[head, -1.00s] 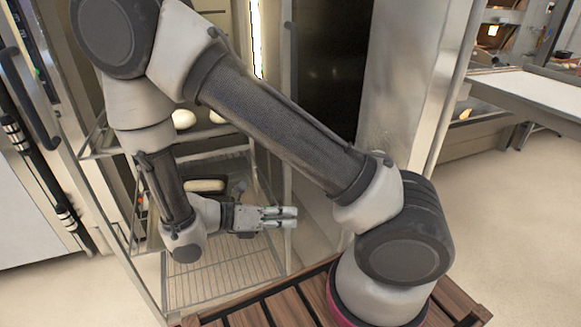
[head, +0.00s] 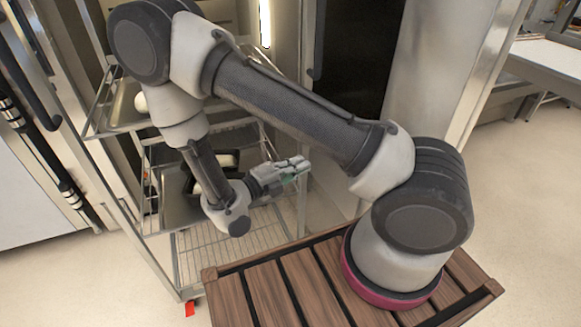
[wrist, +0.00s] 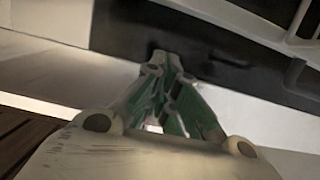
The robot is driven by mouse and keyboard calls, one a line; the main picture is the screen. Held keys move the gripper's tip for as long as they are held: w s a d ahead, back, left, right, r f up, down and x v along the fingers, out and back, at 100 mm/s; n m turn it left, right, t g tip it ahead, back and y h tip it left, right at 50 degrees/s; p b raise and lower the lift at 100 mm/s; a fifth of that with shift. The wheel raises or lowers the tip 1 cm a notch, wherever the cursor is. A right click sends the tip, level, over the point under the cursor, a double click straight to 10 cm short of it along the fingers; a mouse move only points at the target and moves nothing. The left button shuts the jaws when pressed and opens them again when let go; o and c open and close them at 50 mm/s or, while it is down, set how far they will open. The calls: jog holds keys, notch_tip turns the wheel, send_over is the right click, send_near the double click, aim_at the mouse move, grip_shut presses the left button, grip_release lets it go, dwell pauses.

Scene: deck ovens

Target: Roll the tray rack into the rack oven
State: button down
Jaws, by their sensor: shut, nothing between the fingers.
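The tray rack (head: 216,250) is a tall metal frame with wire shelves. It stands upright at left centre in the head view, partly hidden behind my arm. Trays (head: 180,211) with pale and dark loaf-like items sit on its upper levels. My gripper (head: 304,164) is shut and empty, at the rack's right side near its right post; I cannot tell if it touches. In the wrist view my fingers (wrist: 165,65) are together at the tips, before a dark band. The rack oven (head: 283,40) is behind the rack, with a bright vertical light strip; its interior is mostly hidden.
A dark glass panel (head: 362,60) in a metal surround stands right of the rack. A white-fronted unit (head: 35,185) is at left. A table with a pale top (head: 548,62) is at far right. The floor (head: 530,220) at right is clear.

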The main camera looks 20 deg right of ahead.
jog(key=w+d, duration=0.5)
jog(key=shift+w, duration=0.15)
dwell(0.3)
